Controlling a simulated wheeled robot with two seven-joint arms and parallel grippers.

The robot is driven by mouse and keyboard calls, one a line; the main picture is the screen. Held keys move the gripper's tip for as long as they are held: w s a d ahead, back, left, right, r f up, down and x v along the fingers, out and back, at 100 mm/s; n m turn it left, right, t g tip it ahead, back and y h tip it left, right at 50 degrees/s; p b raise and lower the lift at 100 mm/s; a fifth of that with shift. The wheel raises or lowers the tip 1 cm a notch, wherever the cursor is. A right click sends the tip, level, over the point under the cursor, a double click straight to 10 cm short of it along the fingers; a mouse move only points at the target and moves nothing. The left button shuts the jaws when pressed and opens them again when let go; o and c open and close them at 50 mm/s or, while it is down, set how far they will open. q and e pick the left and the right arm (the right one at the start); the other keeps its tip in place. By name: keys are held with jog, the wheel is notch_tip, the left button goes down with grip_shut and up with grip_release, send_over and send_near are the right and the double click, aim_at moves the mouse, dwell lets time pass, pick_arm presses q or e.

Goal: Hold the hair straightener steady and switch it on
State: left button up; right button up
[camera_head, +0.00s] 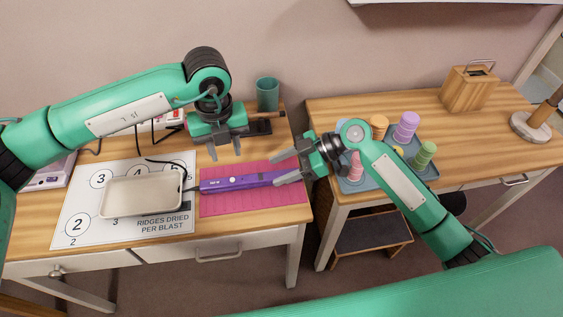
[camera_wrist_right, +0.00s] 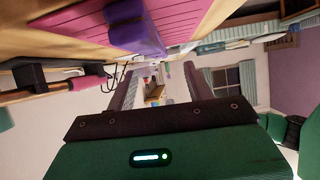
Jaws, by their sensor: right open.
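The purple hair straightener (camera_head: 236,183) lies on the pink ridged mat (camera_head: 250,204), its dark cord running off to the left. It also shows in the right wrist view (camera_wrist_right: 138,28), near the top edge. My left gripper (camera_head: 226,155) points down just behind the straightener, its two fingers apart and empty. My right gripper (camera_head: 275,171) reaches in from the right near the straightener's right end, fingers apart. One of its fingers overlaps that end in the head view; I cannot tell whether they touch. The switch is too small to make out.
A beige tray (camera_head: 118,199) sits on a white printed sheet (camera_head: 75,218) to the left. A green cup (camera_head: 267,92) and a power strip (camera_head: 172,117) stand at the back. A blue-grey tray (camera_head: 355,184) with coloured rollers is on the right table, across a gap.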

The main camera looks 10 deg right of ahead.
aim_at(257, 177)
jog(key=shift+w+a+f+n, duration=0.15)
jog(key=shift+w+n, duration=0.15)
jog(key=shift+w, duration=0.2)
jog(key=shift+a+f, duration=0.15)
jog(key=shift+a, duration=0.05)
jog(key=shift+x, duration=3.4)
pick_arm(q)
jog(key=shift+c, duration=0.3)
pick_arm(e)
grip_shut()
pick_arm(q)
grip_shut()
